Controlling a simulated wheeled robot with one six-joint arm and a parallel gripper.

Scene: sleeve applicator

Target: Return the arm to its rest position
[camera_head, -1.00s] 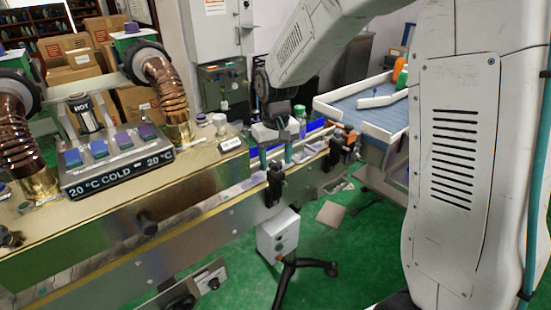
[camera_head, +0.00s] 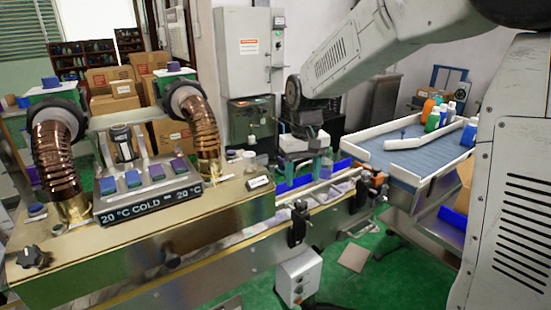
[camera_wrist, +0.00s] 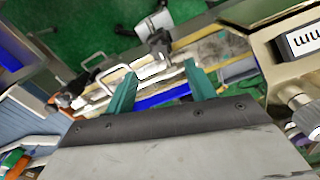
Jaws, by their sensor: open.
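My gripper (camera_head: 305,166) hangs above the narrow conveyor at the right end of the sleeve machine in the head view. In the wrist view its two teal fingers (camera_wrist: 160,88) stand apart with nothing between them. My white arm reaches in from the right and bends down to the gripper. The conveyor (camera_wrist: 150,70) lies below the fingers, with metal guides and a blue strip. A small bottle-like thing (camera_head: 327,163) stands just behind the gripper; I cannot tell how close it is.
A blue-decked table (camera_head: 415,155) with several bottles stands right. A grey control box (camera_head: 298,278) stands in front of the conveyor.

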